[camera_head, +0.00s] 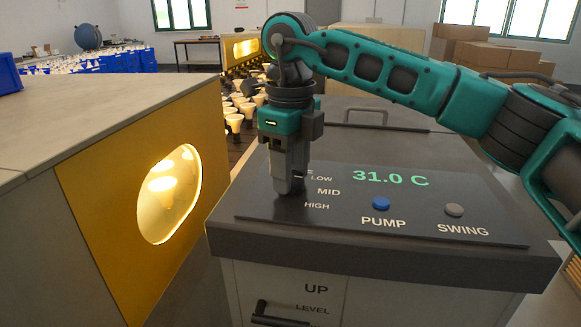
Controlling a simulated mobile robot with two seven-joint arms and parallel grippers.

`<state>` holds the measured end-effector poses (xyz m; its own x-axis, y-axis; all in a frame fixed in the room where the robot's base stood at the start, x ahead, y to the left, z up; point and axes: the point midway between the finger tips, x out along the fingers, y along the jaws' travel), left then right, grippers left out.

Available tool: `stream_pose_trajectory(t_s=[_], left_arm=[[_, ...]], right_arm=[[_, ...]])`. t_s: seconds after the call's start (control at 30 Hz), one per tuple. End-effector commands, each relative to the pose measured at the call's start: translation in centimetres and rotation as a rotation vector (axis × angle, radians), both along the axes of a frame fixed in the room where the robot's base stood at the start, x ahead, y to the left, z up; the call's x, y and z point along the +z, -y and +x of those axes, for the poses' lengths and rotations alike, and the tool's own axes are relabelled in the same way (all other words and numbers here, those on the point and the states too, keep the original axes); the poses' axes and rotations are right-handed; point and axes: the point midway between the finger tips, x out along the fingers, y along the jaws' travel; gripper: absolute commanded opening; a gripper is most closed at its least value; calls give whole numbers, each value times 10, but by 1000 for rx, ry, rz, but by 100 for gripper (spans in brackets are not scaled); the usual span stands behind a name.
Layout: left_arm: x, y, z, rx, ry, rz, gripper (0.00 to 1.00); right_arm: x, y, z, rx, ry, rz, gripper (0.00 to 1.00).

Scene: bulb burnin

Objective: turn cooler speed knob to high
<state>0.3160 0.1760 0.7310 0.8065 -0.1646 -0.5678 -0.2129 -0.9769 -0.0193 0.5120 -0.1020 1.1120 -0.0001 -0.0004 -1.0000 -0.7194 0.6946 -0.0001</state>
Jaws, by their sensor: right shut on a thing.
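The cooler (380,255) stands in front of me with a dark control panel (345,190) on its top. The panel shows the words LOW, MID and HIGH at its left side, and a green 31.0 C readout (390,178). My right gripper (288,188) points straight down at the panel's left end, beside these words. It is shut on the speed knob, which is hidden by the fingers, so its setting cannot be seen. My left gripper is not in view.
A blue PUMP button (381,203) and a grey SWING button (454,210) are on the panel. A yellow-sided cabinet with a lit window (168,195) stands close at left. Bulbs (235,122) line a conveyor behind. Cardboard boxes (490,48) are at back right.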

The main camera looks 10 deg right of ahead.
Motion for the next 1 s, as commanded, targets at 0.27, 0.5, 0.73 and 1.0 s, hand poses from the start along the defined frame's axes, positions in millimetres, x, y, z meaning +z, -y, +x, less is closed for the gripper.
stream_pose_trajectory(t_s=[0.27, 0.5, 0.73, 1.0], left_arm=[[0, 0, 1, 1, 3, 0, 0], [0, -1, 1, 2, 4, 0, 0], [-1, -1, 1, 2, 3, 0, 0], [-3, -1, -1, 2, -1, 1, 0]], right_arm=[[1, 1, 1, -259, 2, -2, 13], [1, 1, 1, -445, 2, -1, 13], [1, 1, 1, -562, 2, -1, 13], [2, 1, 1, -622, 2, 0, 13]])
